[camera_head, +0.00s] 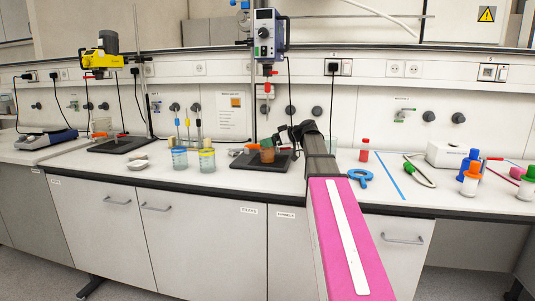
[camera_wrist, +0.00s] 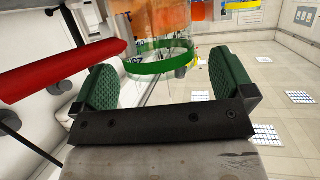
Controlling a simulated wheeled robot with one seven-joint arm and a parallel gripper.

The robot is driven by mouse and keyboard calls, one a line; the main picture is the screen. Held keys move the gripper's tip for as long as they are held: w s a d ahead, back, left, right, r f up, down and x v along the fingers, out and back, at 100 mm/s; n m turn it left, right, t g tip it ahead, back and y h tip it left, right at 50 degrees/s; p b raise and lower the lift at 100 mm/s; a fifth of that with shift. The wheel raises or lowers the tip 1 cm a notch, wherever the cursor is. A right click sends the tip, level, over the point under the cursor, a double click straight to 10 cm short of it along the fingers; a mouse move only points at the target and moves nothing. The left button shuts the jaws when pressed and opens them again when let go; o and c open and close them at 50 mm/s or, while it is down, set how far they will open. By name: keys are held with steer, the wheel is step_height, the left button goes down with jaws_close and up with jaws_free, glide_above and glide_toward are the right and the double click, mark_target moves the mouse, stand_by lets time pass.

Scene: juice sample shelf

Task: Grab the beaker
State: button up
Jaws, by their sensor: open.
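The beaker with orange-brown contents (camera_head: 267,156) stands on the black base of a lab stand in the head view. In the wrist view, which looks upside down, the clear beaker with a green band (camera_wrist: 160,69) and orange contents fills the top middle. My gripper (camera_head: 284,139) is close to the beaker's right side in the head view. In the wrist view my gripper (camera_wrist: 162,76) has its green pads wide apart and nothing clamped. The beaker lies ahead, around the fingertips or just beyond; I cannot tell which.
A red rod (camera_wrist: 65,72) is close by the left pad. The overhead stirrer (camera_head: 267,38) hangs above the beaker. Two banded beakers, one blue (camera_head: 179,159) and one yellow (camera_head: 206,161), stand to the left. A red-capped bottle (camera_head: 364,151) and blue ring (camera_head: 360,177) are right of my arm.

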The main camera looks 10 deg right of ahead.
steer(key=x, duration=0.2)
steer(key=shift+w+a+f, duration=0.1)
steer(key=shift+w+a, duration=0.1)
steer(key=c, duration=1.2)
steer(key=shift+o, duration=0.2)
steer(key=shift+s, duration=0.2)
